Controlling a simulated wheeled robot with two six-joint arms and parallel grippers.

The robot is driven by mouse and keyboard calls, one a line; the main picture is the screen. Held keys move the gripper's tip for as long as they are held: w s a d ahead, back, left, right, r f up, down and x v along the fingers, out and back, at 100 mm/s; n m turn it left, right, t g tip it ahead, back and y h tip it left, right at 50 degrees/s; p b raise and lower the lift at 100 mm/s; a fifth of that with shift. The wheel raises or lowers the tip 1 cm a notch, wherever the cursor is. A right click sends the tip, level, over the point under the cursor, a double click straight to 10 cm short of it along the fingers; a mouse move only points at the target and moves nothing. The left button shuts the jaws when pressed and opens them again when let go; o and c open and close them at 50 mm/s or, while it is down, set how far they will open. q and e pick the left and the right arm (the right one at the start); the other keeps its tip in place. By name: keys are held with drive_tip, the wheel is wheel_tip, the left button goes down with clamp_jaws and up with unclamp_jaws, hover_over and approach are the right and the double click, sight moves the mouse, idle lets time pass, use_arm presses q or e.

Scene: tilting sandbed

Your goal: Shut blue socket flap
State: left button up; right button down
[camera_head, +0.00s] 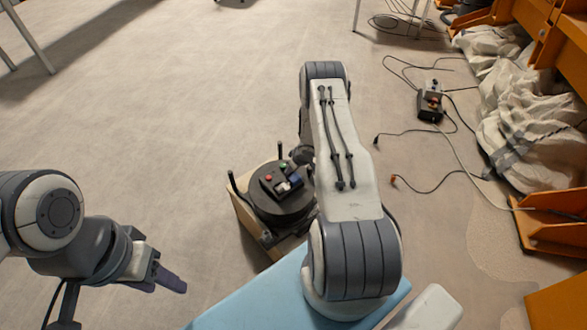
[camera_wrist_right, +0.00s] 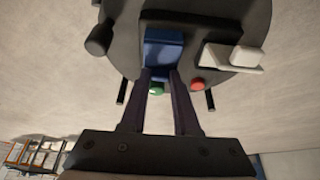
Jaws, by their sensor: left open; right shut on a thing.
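The blue socket (camera_wrist_right: 163,50) sits on a round black turntable (camera_head: 265,207), which the head view shows beside my right arm. In the wrist view my right gripper (camera_wrist_right: 162,78) has its two dark fingers on either side of the blue socket's near part, shut on what looks like the blue flap. How far the flap is tilted is hard to tell. In the head view the socket (camera_head: 295,180) is small and dark, and my right gripper's fingers are hidden. My left gripper (camera_head: 172,282) is open and empty at the lower left, away from the turntable.
A white socket (camera_wrist_right: 232,57), a red button (camera_wrist_right: 198,84) and a green button (camera_wrist_right: 156,90) lie close to the blue socket. Upright black posts (camera_head: 231,180) stand around the turntable.

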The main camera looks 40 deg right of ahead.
sight(298, 185)
drive_tip(key=c, duration=0.6)
unclamp_jaws()
drive_tip(key=shift+w+a, duration=0.15)
drive_tip(key=shift+c, duration=0.2)
drive_tip(key=shift+r, duration=0.3)
drive_tip(key=p+v, duration=0.1)
drive_tip(key=v, duration=0.9)
